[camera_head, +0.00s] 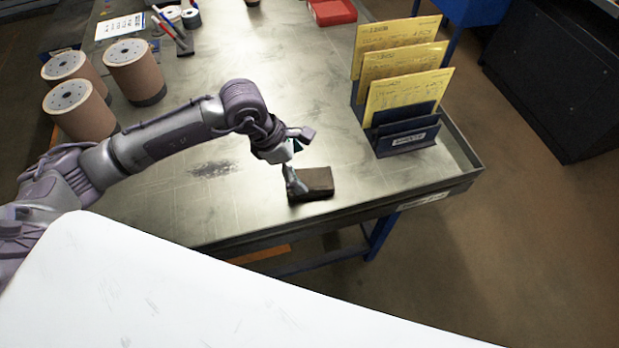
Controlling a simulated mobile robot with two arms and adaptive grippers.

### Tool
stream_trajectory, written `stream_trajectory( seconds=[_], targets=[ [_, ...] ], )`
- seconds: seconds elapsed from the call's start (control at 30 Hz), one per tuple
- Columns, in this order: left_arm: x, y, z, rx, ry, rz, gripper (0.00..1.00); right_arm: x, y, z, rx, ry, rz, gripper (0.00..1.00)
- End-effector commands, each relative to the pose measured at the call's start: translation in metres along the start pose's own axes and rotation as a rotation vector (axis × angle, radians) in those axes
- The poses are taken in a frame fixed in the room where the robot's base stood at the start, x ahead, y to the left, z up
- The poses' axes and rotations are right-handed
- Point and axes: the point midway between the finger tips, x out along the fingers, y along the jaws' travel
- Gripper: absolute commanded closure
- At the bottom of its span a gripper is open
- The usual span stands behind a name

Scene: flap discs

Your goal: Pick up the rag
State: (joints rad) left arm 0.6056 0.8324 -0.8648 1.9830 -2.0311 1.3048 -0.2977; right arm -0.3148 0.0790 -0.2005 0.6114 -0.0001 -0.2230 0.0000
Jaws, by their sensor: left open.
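A dark brown, flat, folded-looking piece, which seems to be the rag (319,181), lies on the metal worktable (240,200) near its front edge. A small blue-grey part shows at its left end; I cannot tell whether it is cloth or a finger of mine. My left gripper (291,158) is open, just above and slightly left of the rag, pointing down. Whether it touches the rag is not clear. The wrist hides part of the fingers. My right gripper is not in view.
A dark blue rack (406,141) with several yellow sheets (408,93) stands right of the rag. Several brown cylinders (134,70) stand at the left. A red tray (332,11) is at the back. The table has a raised rim. A white surface (190,290) fills the foreground.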

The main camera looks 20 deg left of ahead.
Motion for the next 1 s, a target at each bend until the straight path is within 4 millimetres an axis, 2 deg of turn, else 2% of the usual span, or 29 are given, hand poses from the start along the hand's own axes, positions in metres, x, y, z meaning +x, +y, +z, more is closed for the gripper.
stream_trajectory(
  seconds=[0.13,0.23,0.43,0.7,1.0],
  targets=[
    [0.010,-0.002,0.001,-0.002,0.000,-0.003,0.00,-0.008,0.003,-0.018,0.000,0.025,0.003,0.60],
    [0.025,-0.003,0.002,-0.002,0.001,-0.005,0.00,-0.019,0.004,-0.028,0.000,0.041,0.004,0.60],
    [0.051,-0.002,0.001,-0.001,0.000,-0.001,0.00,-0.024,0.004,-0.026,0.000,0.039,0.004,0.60],
    [0.054,-0.002,0.000,0.001,0.000,0.000,0.00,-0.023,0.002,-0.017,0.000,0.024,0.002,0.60],
    [0.056,-0.002,0.000,0.000,0.000,0.001,0.00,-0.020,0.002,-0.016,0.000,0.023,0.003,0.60]
  ],
)
